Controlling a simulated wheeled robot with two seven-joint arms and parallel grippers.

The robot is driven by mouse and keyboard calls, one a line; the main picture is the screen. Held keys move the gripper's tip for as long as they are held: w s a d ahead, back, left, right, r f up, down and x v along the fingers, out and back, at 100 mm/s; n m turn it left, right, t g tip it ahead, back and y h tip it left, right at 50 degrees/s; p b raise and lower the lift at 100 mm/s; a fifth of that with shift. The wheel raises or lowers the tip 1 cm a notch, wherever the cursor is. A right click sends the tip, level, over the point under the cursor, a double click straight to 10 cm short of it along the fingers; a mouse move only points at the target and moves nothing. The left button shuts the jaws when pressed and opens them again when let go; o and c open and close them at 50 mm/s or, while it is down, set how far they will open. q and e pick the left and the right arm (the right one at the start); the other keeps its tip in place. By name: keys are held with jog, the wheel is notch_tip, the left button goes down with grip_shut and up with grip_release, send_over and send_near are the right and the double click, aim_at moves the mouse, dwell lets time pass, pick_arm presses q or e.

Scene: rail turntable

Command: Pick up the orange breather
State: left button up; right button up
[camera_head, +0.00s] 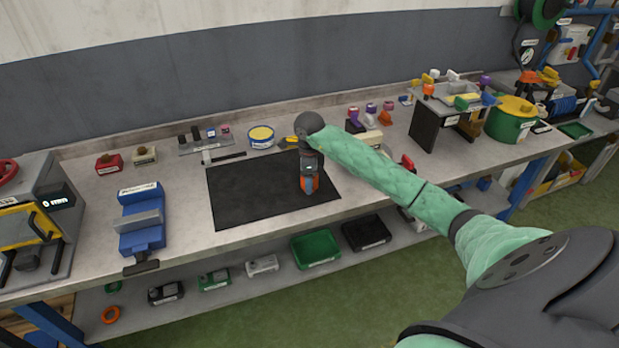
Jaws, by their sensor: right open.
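An orange piece (308,183), which looks like the orange breather, shows low between the fingers of my right gripper (309,188), over the black mat (245,195). The gripper points down, near the right side of the mat. Its fingers are open, one on each side of the orange piece. The fingers hide most of the piece, and I cannot tell whether they touch it. My left gripper is not in view.
A blue vise-like fixture (141,220) stands left of the mat. A dark stand (434,125) and green pot (512,120) are at right. Green (316,249) and black (366,233) bins sit on the lower shelf.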

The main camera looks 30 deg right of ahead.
jog(key=shift+f, duration=0.15)
jog(key=shift+c, duration=0.4)
jog(key=c, duration=1.1)
jog(key=shift+o, duration=0.2)
